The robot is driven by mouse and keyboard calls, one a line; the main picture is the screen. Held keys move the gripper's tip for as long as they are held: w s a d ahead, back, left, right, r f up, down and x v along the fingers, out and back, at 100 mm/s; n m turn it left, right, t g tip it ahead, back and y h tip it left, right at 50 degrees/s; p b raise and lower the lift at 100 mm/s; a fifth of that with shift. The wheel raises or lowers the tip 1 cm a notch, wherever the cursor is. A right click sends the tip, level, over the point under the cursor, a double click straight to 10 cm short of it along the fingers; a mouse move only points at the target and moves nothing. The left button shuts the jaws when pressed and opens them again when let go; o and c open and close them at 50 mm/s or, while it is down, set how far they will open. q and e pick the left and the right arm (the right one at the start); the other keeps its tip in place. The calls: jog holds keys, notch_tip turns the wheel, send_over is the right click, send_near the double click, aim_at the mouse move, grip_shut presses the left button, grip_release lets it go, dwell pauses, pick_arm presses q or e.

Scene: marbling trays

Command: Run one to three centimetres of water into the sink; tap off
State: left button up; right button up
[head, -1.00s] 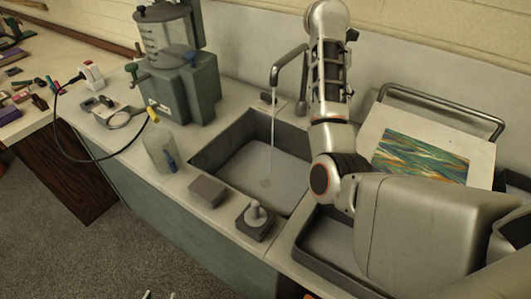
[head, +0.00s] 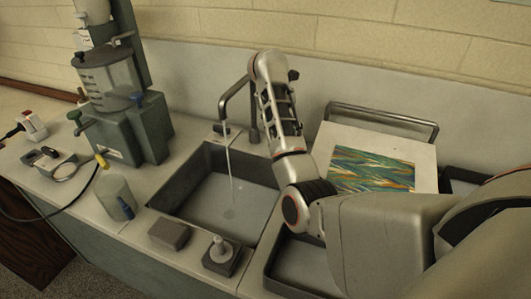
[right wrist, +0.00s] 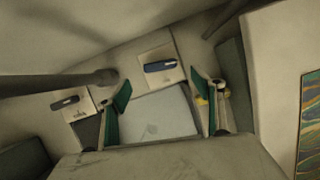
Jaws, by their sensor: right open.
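The sink (head: 166,205) is a dark grey basin in the counter. The tap (head: 232,92) arches over it, and a thin stream of water (head: 229,170) runs from its spout to a faint round spot on the pale basin surface. I cannot judge the water depth. My right arm reaches up beside the tap; its gripper is hidden in the head view. In the right wrist view my right gripper (right wrist: 164,95) is open and empty, its green-padded fingers apart. Beyond them are two cream plates with dark bars, one ahead (right wrist: 160,66) and one left (right wrist: 67,102). My left gripper is out of view.
A grey block (head: 169,234) and a knobbed block (head: 221,254) sit on the sink's front ledge. A marbled sheet on a white board (head: 375,170) leans at right, beside another basin.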

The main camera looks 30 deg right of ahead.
jog(key=x, duration=0.8)
jog(key=shift+w+f, duration=0.1)
jog(key=shift+f, duration=0.05)
jog(key=c, duration=1.1)
